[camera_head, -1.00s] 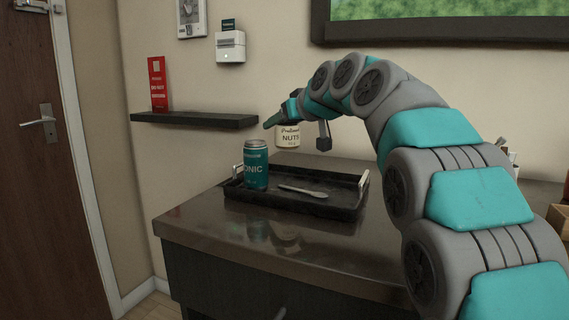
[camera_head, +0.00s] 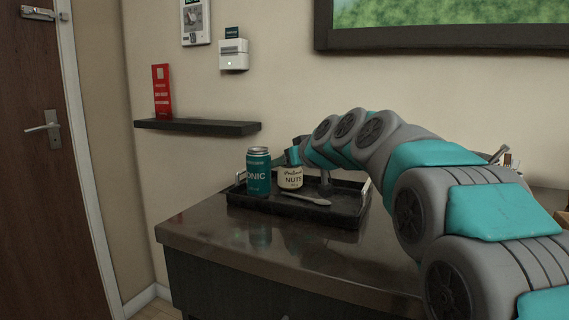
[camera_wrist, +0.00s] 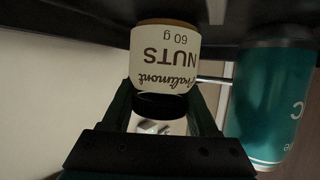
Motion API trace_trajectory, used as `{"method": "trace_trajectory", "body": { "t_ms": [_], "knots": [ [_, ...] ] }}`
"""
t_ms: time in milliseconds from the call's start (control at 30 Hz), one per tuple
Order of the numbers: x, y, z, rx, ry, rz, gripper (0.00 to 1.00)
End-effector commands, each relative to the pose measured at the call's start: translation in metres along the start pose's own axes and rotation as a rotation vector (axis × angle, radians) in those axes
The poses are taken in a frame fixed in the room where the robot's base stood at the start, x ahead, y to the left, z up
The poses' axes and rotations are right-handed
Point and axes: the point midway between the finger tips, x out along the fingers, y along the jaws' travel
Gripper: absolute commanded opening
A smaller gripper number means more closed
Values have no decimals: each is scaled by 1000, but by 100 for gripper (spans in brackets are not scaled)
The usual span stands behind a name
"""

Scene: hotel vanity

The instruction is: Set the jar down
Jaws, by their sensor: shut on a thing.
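The jar (camera_head: 291,179) is cream with a "NUTS" label and sits low over the black tray (camera_head: 337,213), beside the teal can. It looks upright and at tray level; I cannot tell for certain that its base touches. My gripper (camera_head: 294,157) is shut on the jar from above, partly hidden by my arm. In the wrist view the jar (camera_wrist: 165,58) is upside down in the picture, between the fingers, with its base close to the dark tray surface.
A teal tonic can (camera_head: 258,172) stands on the tray just left of the jar and also shows in the wrist view (camera_wrist: 270,105). A spoon (camera_head: 305,198) lies in front of the jar. A wall shelf (camera_head: 198,127) holds a red sign (camera_head: 161,91). The counter's front left (camera_head: 215,230) is clear.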

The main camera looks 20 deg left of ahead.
Motion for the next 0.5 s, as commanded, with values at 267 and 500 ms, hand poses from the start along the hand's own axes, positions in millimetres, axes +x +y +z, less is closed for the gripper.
{"method": "trace_trajectory", "body": {
  "t_ms": [267,500],
  "knots": [
    [1,0,2,-1,1,1,0],
    [1,0,2,-1,1,1,80]
  ]
}}
